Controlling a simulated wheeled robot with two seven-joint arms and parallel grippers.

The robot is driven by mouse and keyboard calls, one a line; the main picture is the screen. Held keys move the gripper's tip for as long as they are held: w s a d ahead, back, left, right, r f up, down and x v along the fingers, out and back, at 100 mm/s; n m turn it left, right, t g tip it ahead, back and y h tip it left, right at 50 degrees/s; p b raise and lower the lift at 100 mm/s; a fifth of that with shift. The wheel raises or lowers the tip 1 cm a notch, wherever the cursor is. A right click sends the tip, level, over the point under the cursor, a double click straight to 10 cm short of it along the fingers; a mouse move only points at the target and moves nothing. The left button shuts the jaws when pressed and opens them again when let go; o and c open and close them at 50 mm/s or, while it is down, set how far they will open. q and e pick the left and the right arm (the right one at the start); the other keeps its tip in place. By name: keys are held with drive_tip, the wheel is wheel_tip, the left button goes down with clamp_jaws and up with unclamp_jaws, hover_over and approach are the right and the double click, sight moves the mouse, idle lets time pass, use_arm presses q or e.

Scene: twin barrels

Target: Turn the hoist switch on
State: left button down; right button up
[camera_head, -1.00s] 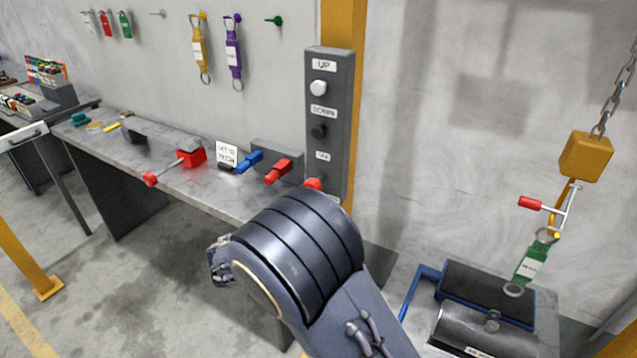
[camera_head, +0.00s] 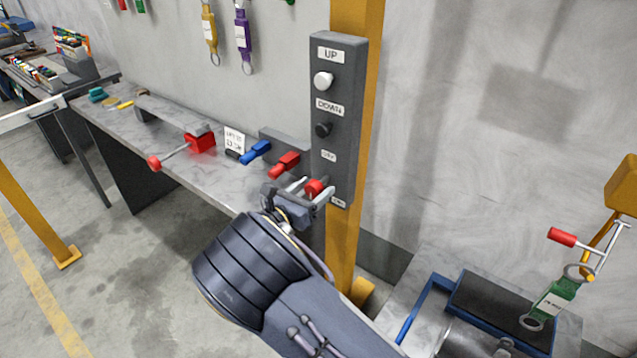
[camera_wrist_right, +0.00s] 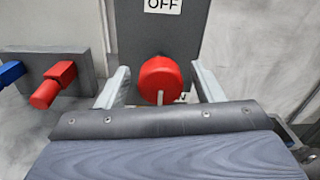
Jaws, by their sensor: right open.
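The grey hoist control box (camera_head: 338,120) is on the yellow post, with UP and DOWN buttons and a red switch knob (camera_head: 314,187) low on its face. In the right wrist view the red knob (camera_wrist_right: 160,76) sits below an OFF label (camera_wrist_right: 162,5); a label under it is mostly hidden. My right gripper (camera_head: 310,191) is open at the knob. In the wrist view its fingers (camera_wrist_right: 160,86) stand left and right of the knob, with visible gaps on both sides. My left gripper is not in view.
A workbench (camera_head: 180,150) on the left carries a red-handled lever (camera_head: 185,147) and blue and red handles (camera_head: 284,165) close to my right gripper. A yellow hoist block (camera_head: 622,185) with a green tag (camera_head: 550,303) hangs at right, over a blue-edged tray (camera_head: 415,305).

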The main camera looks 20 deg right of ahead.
drive_tip(key=shift+x, duration=0.95)
drive_tip(key=shift+c, duration=0.4)
drive_tip(key=c, duration=0.9)
drive_tip(key=shift+f+m+b, duration=0.25)
drive_tip(key=shift+m+b, duration=1.05)
drive_tip(key=shift+b, duration=0.05)
drive_tip(key=m+b, duration=1.3)
drive_tip(key=b, duration=0.3)
drive_tip(key=shift+f+m+y, duration=0.1)
drive_tip(key=shift+m+y, duration=0.2)
drive_tip(key=shift+y, duration=0.1)
drive_tip(key=shift+m+b, duration=0.7)
drive_tip(key=shift+b, duration=0.35)
